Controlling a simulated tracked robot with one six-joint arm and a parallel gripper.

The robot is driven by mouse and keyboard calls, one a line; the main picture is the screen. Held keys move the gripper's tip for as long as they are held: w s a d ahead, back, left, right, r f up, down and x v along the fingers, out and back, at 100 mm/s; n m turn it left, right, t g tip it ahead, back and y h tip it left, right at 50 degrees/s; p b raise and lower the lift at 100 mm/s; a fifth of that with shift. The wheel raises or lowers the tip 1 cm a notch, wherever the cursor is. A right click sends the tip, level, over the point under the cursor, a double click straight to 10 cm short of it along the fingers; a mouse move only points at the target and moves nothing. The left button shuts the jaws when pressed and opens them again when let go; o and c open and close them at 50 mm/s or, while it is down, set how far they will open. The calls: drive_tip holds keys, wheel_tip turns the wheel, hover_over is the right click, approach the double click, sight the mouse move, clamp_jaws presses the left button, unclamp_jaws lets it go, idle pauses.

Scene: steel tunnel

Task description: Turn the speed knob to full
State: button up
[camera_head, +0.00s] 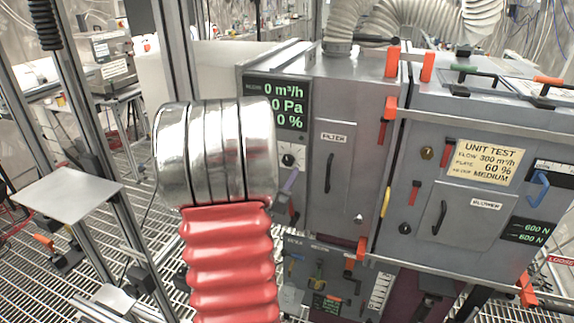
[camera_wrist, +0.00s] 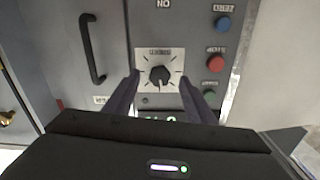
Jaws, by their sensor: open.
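A dark round knob (camera_wrist: 159,76) sits on a pale square dial plate with tick marks, in the middle of the wrist view. The small label above it is too blurred to read, and its exact setting is hard to tell. My gripper (camera_wrist: 160,80) is open, one finger on each side of the knob with gaps between. In the head view a knob (camera_head: 288,160) shows on the grey cabinet under a display (camera_head: 275,104) reading 0 m³/h, 0 Pa and 0 %. A finger of my gripper (camera_head: 290,183) shows just below that knob; the rest is hidden behind my arm.
A blue button (camera_wrist: 223,24), a red button (camera_wrist: 218,63) and a green button (camera_wrist: 216,93) are right of the dial. A black handle (camera_wrist: 92,48) stands out at left. The cabinet bears a "UNIT TEST" label (camera_head: 484,162) reading 60 %.

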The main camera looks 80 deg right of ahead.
sight(287, 163)
drive_tip(key=shift+s+d, duration=0.2)
drive_tip(key=shift+d, duration=1.7)
drive_tip(key=shift+c, duration=0.3)
